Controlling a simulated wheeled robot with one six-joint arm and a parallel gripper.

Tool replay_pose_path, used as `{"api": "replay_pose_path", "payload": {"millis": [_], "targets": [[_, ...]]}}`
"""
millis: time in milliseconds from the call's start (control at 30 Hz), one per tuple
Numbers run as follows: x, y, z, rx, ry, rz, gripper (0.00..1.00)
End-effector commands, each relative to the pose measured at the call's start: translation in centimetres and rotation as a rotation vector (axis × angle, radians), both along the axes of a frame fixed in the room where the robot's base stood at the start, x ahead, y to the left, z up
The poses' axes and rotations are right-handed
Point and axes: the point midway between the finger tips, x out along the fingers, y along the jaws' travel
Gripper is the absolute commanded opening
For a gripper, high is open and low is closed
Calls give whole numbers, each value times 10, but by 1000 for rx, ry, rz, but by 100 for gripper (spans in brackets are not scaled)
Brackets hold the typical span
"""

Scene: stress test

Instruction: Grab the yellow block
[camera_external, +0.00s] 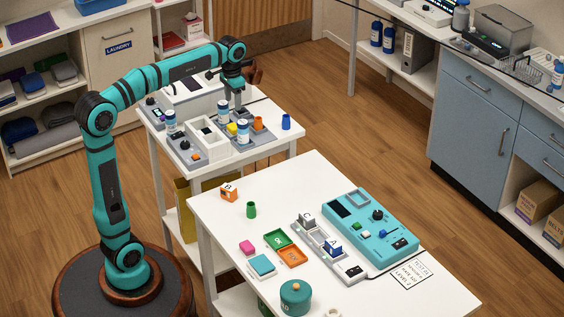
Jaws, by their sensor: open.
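The yellow block (232,128) is small and sits among items on the far white table (275,148). It lies between white-and-blue canisters, and its lower part is partly hidden. My gripper (240,112) points down over this table, just above and slightly right of the block as seen here. It is open, and I see nothing held in it. The exact gap between the fingers and the block cannot be told from this view.
White-and-blue canisters (243,132) stand close to the block, with an orange cup (258,123) and a blue cup (286,122) to the right. A white divided box (209,140) is to the left. The near table (330,210) holds a teal device (370,228).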

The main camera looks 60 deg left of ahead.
Motion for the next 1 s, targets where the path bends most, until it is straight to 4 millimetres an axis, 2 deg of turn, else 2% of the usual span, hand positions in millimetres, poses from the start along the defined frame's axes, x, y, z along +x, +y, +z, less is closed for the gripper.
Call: {"api": "replay_pose_path", "payload": {"millis": [100, 300, 567, 900, 1000], "targets": [[0, 0, -21, 0, 1, 0, 56], [0, 0, -47, 0, 0, 0, 56], [0, 0, -59, 0, -1, 0, 56], [-1, 0, -100, 0, 0, 0, 56], [0, 0, -106, 0, -2, 0, 56]]}}
